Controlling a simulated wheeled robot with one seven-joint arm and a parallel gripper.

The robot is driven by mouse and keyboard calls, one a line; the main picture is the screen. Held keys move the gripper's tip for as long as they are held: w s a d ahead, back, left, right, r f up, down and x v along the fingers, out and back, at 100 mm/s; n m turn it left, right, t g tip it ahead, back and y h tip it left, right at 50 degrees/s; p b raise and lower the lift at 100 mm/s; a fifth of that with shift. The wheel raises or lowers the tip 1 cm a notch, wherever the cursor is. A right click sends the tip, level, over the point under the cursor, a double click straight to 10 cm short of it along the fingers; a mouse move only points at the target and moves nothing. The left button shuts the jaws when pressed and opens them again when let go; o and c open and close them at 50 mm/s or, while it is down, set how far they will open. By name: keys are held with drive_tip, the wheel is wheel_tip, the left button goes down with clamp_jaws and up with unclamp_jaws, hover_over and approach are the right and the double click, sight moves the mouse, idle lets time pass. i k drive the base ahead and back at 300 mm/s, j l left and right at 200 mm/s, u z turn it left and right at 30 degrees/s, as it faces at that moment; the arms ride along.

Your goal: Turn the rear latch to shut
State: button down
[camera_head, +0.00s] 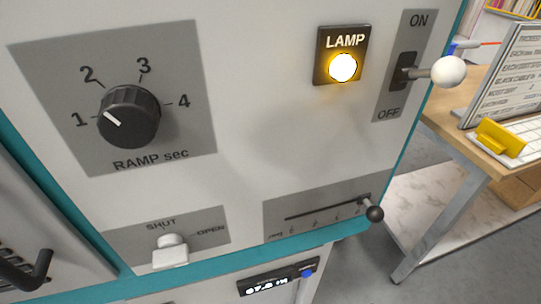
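A small white latch (171,256) sits on a grey plate (122,243) low on the white panel. The plate reads SHUT above the latch and OPEN to its right. The latch's white block hangs toward the viewer below its round hub, and I cannot tell exactly which mark it is set to. No label in view says whether this is the rear latch. My gripper is not in view.
The panel also carries a black RAMP knob (129,117) set near 1, a lit LAMP (342,68), a white-balled ON/OFF lever (449,71) and a slider knob (374,213). A dark hooked part (37,268) is at lower left. A wooden desk (460,137) stands right.

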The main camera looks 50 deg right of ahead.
sight(171, 254)
drive_tip(key=k+j+u, duration=0.15)
drive_tip(key=u, duration=0.2)
drive_tip(key=k+j+u, duration=0.15)
drive_tip(key=u, duration=0.25)
drive_tip(key=j, duration=0.1)
